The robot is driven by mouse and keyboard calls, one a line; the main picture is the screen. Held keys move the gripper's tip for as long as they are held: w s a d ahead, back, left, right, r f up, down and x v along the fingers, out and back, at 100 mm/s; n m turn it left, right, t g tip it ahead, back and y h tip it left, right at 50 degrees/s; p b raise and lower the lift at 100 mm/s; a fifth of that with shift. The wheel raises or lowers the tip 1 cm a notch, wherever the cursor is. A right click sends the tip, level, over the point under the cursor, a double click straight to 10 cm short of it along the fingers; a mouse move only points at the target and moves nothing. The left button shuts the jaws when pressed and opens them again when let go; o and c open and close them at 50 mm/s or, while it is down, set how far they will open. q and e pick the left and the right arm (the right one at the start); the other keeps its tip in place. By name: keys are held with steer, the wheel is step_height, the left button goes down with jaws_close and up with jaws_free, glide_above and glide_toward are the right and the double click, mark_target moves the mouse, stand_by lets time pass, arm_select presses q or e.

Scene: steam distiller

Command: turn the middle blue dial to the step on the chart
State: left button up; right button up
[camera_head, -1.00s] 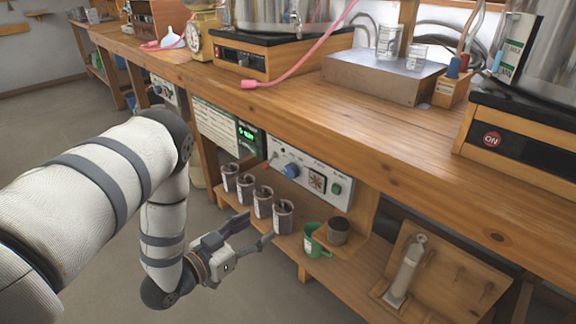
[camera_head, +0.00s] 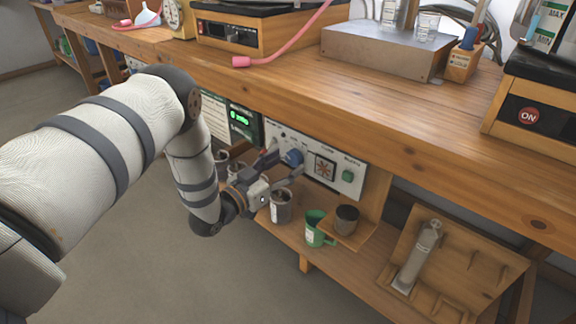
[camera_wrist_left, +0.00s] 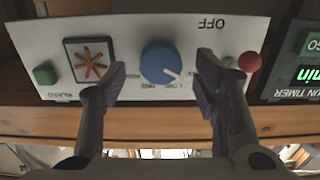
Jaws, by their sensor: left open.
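The blue dial (camera_head: 293,157) sits on a white control panel (camera_head: 349,187) under the bench top. In the left wrist view the dial (camera_wrist_left: 160,60) appears upside down with a white pointer mark; "OFF" is printed near it and its other small labels are hard to read. My left gripper (camera_head: 285,163) is open in front of the panel. In the wrist view its fingers (camera_wrist_left: 163,68) stand on either side of the dial, with visible gaps. A printed chart sheet (camera_head: 213,115) hangs left of the panel, partly hidden by my arm; its text is unreadable. My right gripper is out of view.
A red knob (camera_wrist_left: 249,62) is beside one finger. A fan grille (camera_wrist_left: 90,61) and green button (camera_wrist_left: 45,74) lie on the other side. A green-lit timer (camera_head: 242,119) adjoins the panel. Cups (camera_head: 281,205) and a green mug (camera_head: 318,228) stand on the shelf below.

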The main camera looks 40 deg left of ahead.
arm_select(q)
steer(key=shift+w, duration=0.8)
steer(key=shift+c, duration=0.5)
steer(key=c, duration=1.1)
steer(key=shift+o, duration=0.2)
